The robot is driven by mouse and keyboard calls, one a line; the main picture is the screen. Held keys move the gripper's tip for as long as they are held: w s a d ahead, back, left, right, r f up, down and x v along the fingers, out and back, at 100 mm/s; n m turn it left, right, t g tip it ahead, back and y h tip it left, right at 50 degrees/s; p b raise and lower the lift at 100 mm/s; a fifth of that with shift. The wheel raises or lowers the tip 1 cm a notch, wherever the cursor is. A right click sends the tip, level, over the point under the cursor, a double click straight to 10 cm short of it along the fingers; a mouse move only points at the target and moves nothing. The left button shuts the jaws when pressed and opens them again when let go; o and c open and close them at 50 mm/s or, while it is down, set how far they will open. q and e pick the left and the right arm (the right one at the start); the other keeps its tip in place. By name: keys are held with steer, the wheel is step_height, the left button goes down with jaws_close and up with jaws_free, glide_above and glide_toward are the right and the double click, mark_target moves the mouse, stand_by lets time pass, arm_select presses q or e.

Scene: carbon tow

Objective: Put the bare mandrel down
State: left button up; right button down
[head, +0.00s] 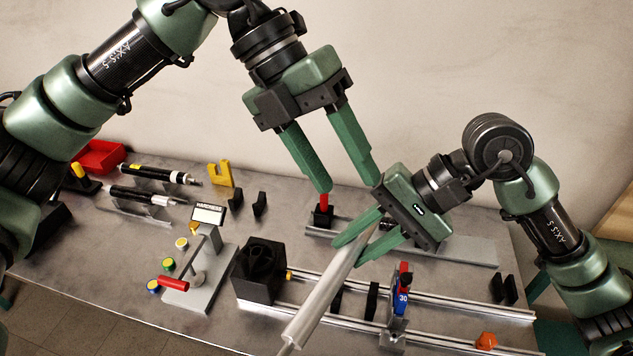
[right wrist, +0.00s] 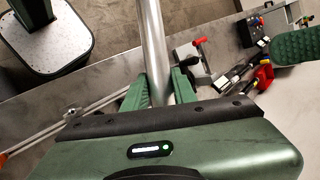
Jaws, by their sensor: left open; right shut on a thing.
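The bare mandrel (head: 318,300) is a long smooth silver rod. It slants from my right gripper (head: 355,250) down to the lower left in the head view, over the front rails. My right gripper is shut around it near its upper end. The right wrist view shows the mandrel (right wrist: 153,45) between the green fingers, running to the top edge. My left gripper (head: 348,188) is open and empty, above the back of the bench. Its left fingertip appears close to a small red-topped black block (head: 324,215); I cannot tell whether they touch.
A black headstock block (head: 262,270) stands left of twin rails (head: 450,302). A blue unit marked 30 (head: 402,299), an orange piece (head: 486,341) and black supports (head: 371,301) stand along them. A red-handled lever stand (head: 203,288), yellow bracket (head: 220,174) and red bin (head: 98,157) are left.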

mark_target(338, 260)
arm_select(q)
steer(key=s+f+y, duration=0.1)
steer(key=f, duration=0.3)
steer(key=s+f+y, duration=0.1)
steer(key=f, duration=0.4)
steer(key=s+f+y, duration=0.1)
steer(key=f, duration=0.3)
steer(key=shift+s+d+f+m+t, duration=0.15)
steer(key=shift+m+t, duration=0.25)
jaws_close()
arm_select(e)
steer(key=c, duration=1.1)
jaws_free()
steer(key=shift+o, duration=0.2)
